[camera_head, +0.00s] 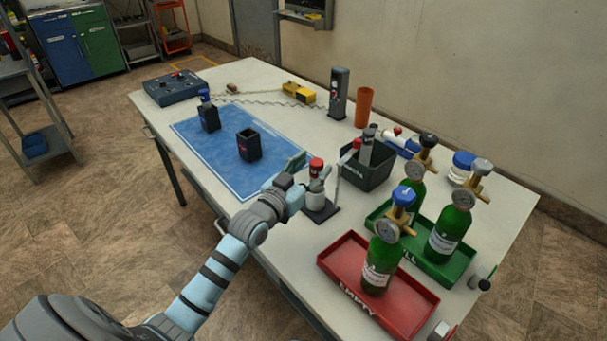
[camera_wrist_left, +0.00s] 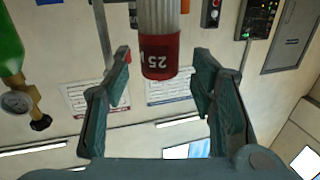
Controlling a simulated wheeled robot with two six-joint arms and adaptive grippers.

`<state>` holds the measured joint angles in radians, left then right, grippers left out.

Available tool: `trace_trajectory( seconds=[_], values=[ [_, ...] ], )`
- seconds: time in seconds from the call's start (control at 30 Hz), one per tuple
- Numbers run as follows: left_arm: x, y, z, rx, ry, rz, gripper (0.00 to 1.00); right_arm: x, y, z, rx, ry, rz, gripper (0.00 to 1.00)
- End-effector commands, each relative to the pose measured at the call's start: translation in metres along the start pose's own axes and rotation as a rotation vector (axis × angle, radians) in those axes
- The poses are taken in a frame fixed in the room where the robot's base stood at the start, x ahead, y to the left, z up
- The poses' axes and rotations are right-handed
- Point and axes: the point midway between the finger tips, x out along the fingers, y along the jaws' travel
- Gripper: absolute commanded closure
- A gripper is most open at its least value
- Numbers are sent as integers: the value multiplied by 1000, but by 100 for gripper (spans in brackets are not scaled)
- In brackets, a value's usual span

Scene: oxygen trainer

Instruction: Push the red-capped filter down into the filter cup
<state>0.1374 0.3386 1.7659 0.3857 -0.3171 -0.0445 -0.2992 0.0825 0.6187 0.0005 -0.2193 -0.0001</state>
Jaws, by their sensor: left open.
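The red-capped filter (camera_head: 316,167) stands about upright at the filter cup (camera_head: 315,198), near the table's front edge. In the left wrist view, its red cap (camera_wrist_left: 160,57) carries an upside-down "25", and its pale ribbed body (camera_wrist_left: 158,15) runs to the top edge. My left gripper (camera_head: 303,174) is beside the filter from the left. Its open fingers (camera_wrist_left: 162,70) stand on either side of the cap, with gaps showing. The filter's lower end and its seat in the cup are hidden in the head view. My right gripper is not in view.
A dark green bin (camera_head: 368,180) stands just right of the cup. A red tray (camera_head: 338,262) and a green tray (camera_head: 455,270) hold green bottles with gauges.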

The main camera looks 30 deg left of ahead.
Motion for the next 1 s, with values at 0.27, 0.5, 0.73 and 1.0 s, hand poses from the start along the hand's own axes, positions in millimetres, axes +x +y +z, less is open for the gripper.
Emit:
trace_trajectory(
  seconds=[0.27, 0.5, 0.73, 1.0],
  values=[
    [-73, 0, 2, 11, -5, 2, 49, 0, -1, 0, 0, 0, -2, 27],
    [-110, 1, 0, 4, -1, 2, 49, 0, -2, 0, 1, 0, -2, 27],
    [-112, 0, 0, 2, 1, 2, 49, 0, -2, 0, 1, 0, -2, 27],
    [-112, 0, 0, 1, 1, 1, 49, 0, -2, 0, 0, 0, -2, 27]
  ],
)
